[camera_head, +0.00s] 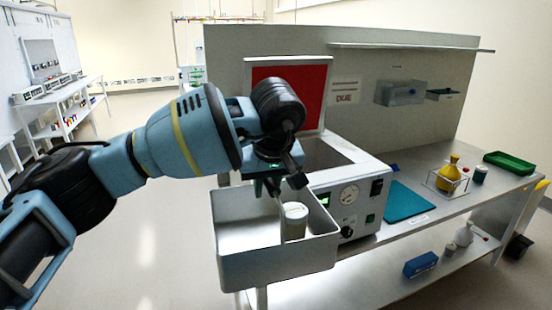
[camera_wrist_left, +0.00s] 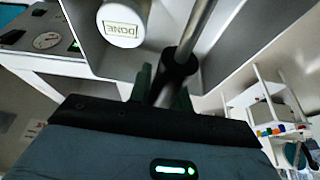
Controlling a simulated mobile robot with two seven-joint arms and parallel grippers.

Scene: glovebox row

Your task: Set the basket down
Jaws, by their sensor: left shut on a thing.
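The basket (camera_head: 280,264) is a light grey open box, held up in front of the white machine at the bench's left end. A white lidded jar (camera_head: 294,222) stands inside it. In the left wrist view the jar's top (camera_wrist_left: 122,22) carries a "DONE" label, and the basket wall (camera_wrist_left: 228,38) shows beside it. My left gripper (camera_head: 274,188) is above the basket, shut on its upright handle. The dark grip of the handle (camera_wrist_left: 176,68) shows between the fingers in the left wrist view. My right gripper is in neither view.
The white machine (camera_head: 366,190) has a gauge and a raised lid with a red inner face (camera_head: 290,92). To its right on the bench lie a teal mat (camera_head: 405,202), a yellow flask (camera_head: 450,172) in a wire frame and a green tray (camera_head: 512,162). The lower shelf holds a blue box (camera_head: 420,264).

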